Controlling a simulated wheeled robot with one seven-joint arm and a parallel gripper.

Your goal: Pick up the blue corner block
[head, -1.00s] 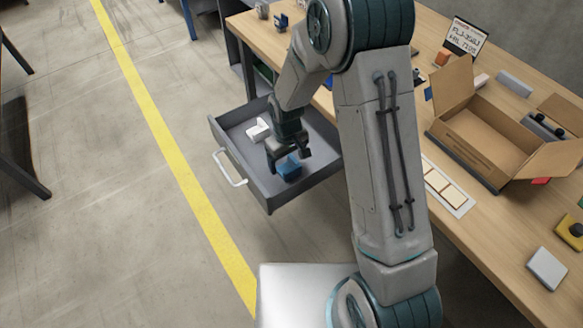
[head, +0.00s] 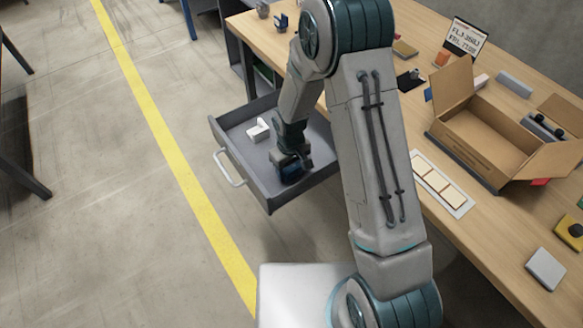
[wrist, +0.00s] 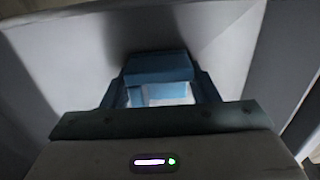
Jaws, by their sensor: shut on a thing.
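The blue corner block (head: 290,174) is in the open grey drawer (head: 228,146), toward its front right corner. My gripper (head: 293,168) reaches down into the drawer and is shut on the block. In the wrist view the block (wrist: 158,66) sits between the two fingers (wrist: 160,92), with the drawer floor beyond it. In the head view my gripper hides part of the block. I cannot tell whether the block still touches the drawer floor.
A white block (head: 258,131) lies in the drawer, left of and behind my gripper. The drawer walls stand close around it. The wooden workbench (head: 470,235) carries an open cardboard box (head: 470,150) and a tray of pale tiles (head: 441,184).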

